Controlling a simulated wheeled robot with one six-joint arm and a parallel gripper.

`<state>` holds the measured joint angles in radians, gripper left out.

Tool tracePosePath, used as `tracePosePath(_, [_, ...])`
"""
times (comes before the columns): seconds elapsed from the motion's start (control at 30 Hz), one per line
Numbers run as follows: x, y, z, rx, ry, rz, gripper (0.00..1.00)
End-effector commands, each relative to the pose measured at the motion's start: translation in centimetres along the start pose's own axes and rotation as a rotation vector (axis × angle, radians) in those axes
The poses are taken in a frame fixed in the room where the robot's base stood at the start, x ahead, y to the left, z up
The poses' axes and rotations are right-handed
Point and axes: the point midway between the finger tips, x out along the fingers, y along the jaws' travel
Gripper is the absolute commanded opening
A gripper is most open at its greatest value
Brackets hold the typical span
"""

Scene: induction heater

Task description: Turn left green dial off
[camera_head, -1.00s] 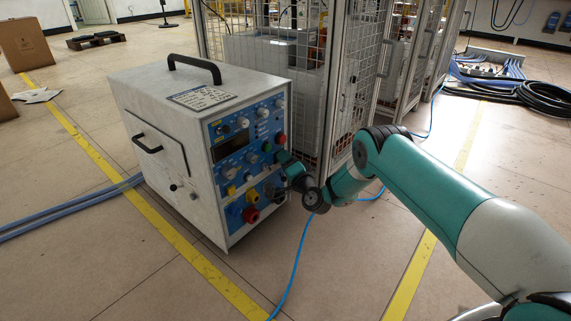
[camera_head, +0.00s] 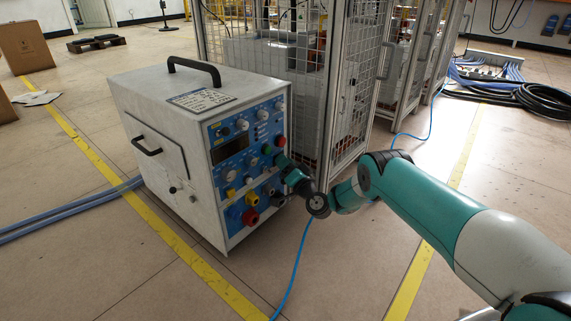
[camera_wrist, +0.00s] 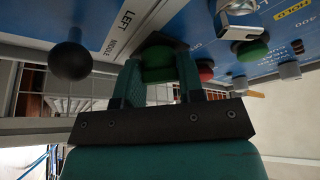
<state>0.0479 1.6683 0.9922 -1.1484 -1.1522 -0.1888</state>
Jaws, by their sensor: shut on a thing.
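A white heater box (camera_head: 150,95) with a blue control panel (camera_head: 236,164) stands on the floor. My gripper (camera_head: 283,160) is at the right edge of the panel. In the wrist view my gripper (camera_wrist: 158,64) has its two fingers around a green dial (camera_wrist: 158,70), with one finger on each side, and is shut on it. The dial is partly shaded, and the fingers hide its sides. In the head view the gripper covers this dial. Printed words "LEFT" and "MIDDLE" show beside it in the wrist view.
In the wrist view a black knob (camera_wrist: 70,60) is left of the fingers. A red button (camera_wrist: 205,72) and another green button (camera_wrist: 251,51) are to the right. A mesh cage (camera_head: 340,90) stands close behind the box. A blue cable (camera_head: 293,265) runs along the floor.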

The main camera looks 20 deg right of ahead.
Motion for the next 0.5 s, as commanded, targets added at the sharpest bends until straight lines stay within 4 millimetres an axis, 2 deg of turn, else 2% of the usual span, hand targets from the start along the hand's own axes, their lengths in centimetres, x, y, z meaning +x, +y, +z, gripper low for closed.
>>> tracePosePath(0.13, [-0.07,0.12,0.09,-0.003,-0.002,0.003,0.12])
tracePosePath(0.17, [-0.07,0.12,0.09,-0.003,-0.002,0.003,0.38])
tracePosePath(0.27, [-0.06,0.10,0.07,-0.003,-0.001,0.002,0.61])
tracePosePath(0.5, [-0.02,0.05,0.03,-0.001,-0.001,0.001,0.61])
